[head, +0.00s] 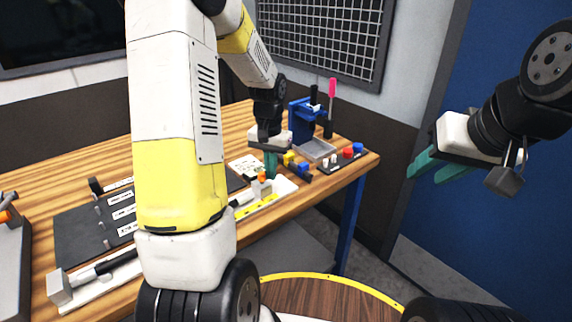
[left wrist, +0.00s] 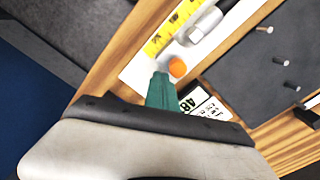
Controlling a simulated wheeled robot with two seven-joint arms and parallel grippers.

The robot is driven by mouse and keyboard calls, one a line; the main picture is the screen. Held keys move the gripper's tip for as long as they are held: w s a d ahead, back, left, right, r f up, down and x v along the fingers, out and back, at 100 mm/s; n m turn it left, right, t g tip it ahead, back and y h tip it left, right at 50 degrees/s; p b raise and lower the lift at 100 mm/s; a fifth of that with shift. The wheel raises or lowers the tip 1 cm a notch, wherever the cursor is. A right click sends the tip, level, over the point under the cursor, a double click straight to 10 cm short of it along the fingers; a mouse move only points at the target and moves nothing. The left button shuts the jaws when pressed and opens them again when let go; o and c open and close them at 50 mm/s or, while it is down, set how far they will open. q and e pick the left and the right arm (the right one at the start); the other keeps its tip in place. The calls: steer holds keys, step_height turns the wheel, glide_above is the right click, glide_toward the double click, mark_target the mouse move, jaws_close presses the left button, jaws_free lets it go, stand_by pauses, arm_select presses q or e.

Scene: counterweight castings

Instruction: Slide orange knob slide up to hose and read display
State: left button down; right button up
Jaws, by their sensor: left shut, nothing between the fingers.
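My left gripper (head: 271,164) is shut and empty, its green fingers pointing down over the table. An orange knob (head: 262,176) sits right beside the fingertips, on a white base with a yellow scale (head: 256,207). In the left wrist view the orange knob (left wrist: 177,67) is just beside the green fingers (left wrist: 161,92); I cannot tell if they touch. A grey cylindrical part (left wrist: 205,24) lies along the scale, apart from the knob. A white card with black print (left wrist: 205,108) is partly hidden by the gripper. My right gripper (head: 437,166) is empty, away from the table at the right.
A dark mat with pegs and labels (head: 80,235) lies on the wooden table (head: 90,180). A blue stand (head: 306,120), a grey tray (head: 316,149) and a strip with red and blue knobs (head: 347,156) stand at the far right. My left arm hides the middle.

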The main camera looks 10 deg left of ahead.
arm_select(q)
steer(key=shift+s+a, duration=0.7)
steer(key=shift+s, duration=0.15)
steer(key=shift+s+a+f, duration=0.1)
steer(key=shift+s+a, duration=0.05)
steer(key=shift+s, duration=0.15)
stand_by(0.9)
steer(key=shift+w, duration=0.1)
stand_by(0.4)
steer(key=shift+r, duration=0.25)
steer(key=shift+w+r, duration=0.2)
steer(key=shift+r, duration=1.95)
steer(key=shift+d+r, duration=0.2)
steer(key=shift+r, duration=0.95)
